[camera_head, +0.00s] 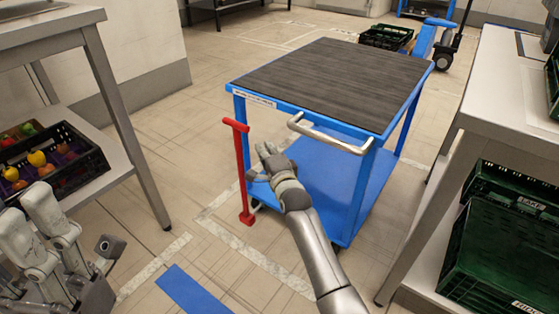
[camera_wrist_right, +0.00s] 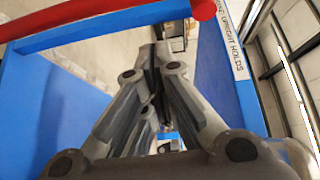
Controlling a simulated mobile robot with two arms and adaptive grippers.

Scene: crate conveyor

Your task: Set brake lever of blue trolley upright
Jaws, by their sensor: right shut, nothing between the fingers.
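The blue trolley (camera_head: 335,90) has a dark wood-grain top and a lower blue deck. Its red brake lever (camera_head: 242,175) stands roughly upright at the near left corner, almost parallel to the corner post, with a short crossbar on top. My right gripper (camera_head: 259,160) is shut and empty, just right of the lever and below the top deck. In the right wrist view, the shut fingers (camera_wrist_right: 155,60) show below the red lever (camera_wrist_right: 95,25). Whether they touch it cannot be told. My left gripper (camera_head: 75,222) is at the lower left, its fingers apart, away from the trolley.
A metal push handle (camera_head: 330,135) juts from the trolley's near side, close to my right arm. A table with a black produce crate (camera_head: 85,180) stands left. A steel table (camera_head: 510,110) with green crates (camera_head: 500,250) below stands right. A blue floor strip (camera_head: 190,290) lies in front.

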